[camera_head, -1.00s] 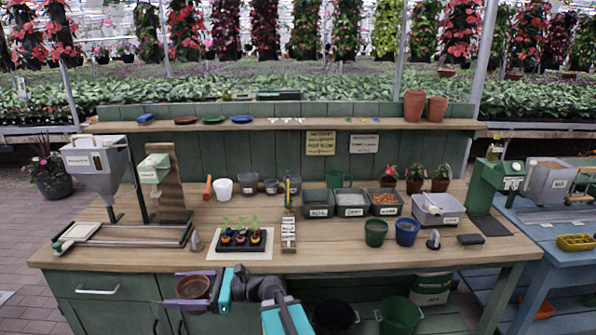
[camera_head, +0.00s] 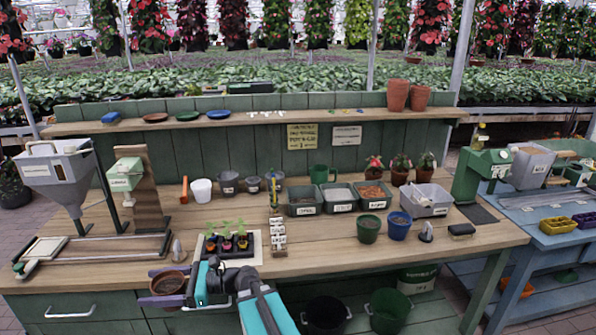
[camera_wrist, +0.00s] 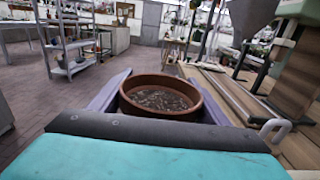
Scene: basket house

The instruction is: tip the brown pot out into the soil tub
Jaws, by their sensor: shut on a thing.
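The brown pot (camera_head: 163,297) is held upright in front of the bench's left front edge, about level with the worktop. In the wrist view the pot (camera_wrist: 161,113) shows dark, crumbly contents below its rim. My gripper (camera_head: 168,284) is shut on it, with a purple finger on each side. A black tub (camera_head: 326,314) stands under the bench, right of my arm, with a green bucket (camera_head: 390,313) beside it. I cannot read the labels well enough to tell which is the soil tub.
A seedling tray (camera_head: 231,246) sits on the bench just behind my gripper. Green and blue pots (camera_head: 399,227) stand near the front right. A scale-like tool (camera_head: 95,248) lies at the left. The front middle of the worktop (camera_head: 330,250) is mostly clear.

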